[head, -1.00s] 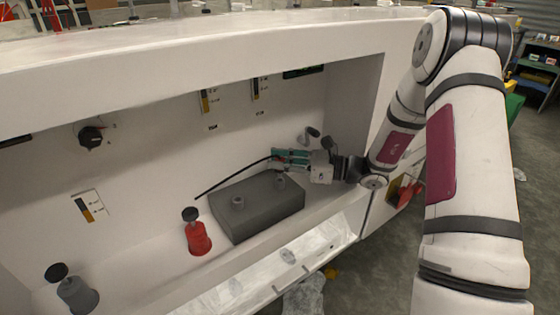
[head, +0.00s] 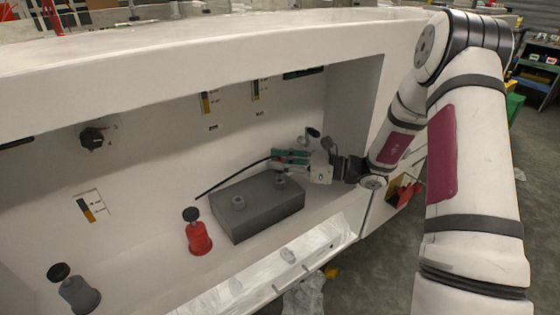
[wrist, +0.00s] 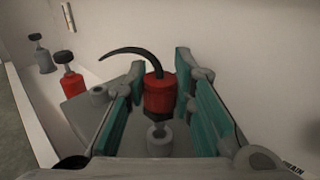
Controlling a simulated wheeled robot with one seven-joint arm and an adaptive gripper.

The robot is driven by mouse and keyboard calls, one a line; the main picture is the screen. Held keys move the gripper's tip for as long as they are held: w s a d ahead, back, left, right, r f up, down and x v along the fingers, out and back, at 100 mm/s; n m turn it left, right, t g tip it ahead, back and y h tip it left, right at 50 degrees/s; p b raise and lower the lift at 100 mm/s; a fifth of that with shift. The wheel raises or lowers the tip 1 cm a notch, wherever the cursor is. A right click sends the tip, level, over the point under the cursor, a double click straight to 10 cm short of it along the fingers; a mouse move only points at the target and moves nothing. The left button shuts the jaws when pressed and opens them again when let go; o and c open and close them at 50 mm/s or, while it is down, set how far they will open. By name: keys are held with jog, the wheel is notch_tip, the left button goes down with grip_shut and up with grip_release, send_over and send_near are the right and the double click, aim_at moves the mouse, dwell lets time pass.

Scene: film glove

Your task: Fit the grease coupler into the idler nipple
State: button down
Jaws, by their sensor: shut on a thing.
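My gripper (head: 280,160), with green finger pads, is shut on the red grease coupler (wrist: 159,92), which has a black hose (wrist: 125,51) curving from its top. A grey block (head: 262,208) lies below with two round nipples on top. The coupler is just above the right-hand nipple (head: 281,183), which shows below it in the wrist view (wrist: 160,139). I cannot tell whether they touch. The other nipple (head: 238,202) is free, to the left. No label shows which one is the idler nipple.
A red bottle with a black knob (head: 199,237) stands left of the block. A grey one (head: 78,293) stands farther left. The recess's back wall carries a black dial (head: 92,138) and gauges. The recess's right side wall (head: 352,115) is close to my gripper.

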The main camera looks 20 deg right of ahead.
jog(key=shift+f+b, duration=0.75)
jog(key=shift+f, duration=0.65)
jog(key=c, duration=1.3)
grip_release()
jog(key=v, duration=1.2)
